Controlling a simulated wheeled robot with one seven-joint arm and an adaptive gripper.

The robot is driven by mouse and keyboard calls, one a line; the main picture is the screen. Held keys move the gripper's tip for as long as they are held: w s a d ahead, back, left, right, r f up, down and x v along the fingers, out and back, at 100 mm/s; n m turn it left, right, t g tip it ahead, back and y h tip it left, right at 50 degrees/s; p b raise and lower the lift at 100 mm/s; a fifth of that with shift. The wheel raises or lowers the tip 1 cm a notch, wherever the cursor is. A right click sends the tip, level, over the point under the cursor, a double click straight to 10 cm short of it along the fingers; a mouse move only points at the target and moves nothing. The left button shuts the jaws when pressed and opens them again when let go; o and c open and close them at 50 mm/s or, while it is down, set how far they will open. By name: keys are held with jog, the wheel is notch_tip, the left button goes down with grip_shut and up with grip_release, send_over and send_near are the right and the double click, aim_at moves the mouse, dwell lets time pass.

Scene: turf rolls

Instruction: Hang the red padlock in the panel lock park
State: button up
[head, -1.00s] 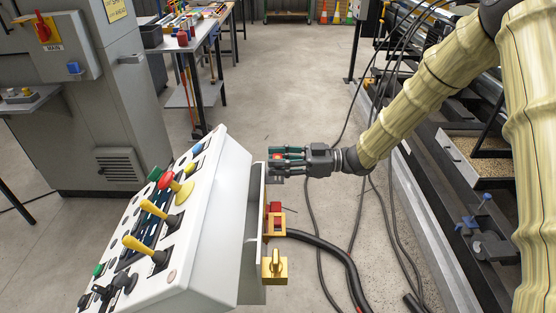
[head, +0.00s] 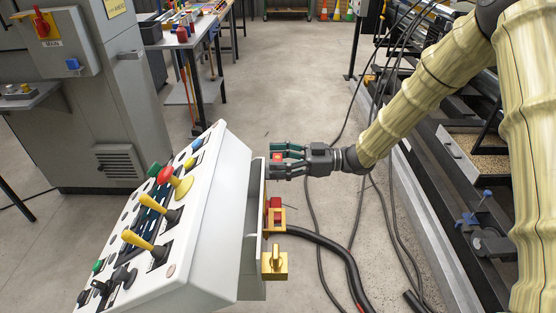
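My gripper (head: 277,160) reaches in from the right, level, at the upper right edge of the control panel. Its dark green-tipped fingers are closed around a small red block, which looks like the red padlock (head: 277,156). The fingers cover most of it, and its shackle cannot be made out. Below the gripper, on the panel's right side, is a yellow bracket with a red part (head: 276,205), which may be the panel lock park. The gripper is above this bracket and apart from it. A brass-yellow piece (head: 274,263) sits lower on the same side.
The white sloping control panel (head: 225,170) has yellow levers and a red button on its face. A grey cabinet (head: 125,120) stands at the left. Black cables (head: 335,265) run over the floor right of the panel. A workbench with tools (head: 182,40) is behind.

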jog(key=d, duration=1.2)
dwell(0.5)
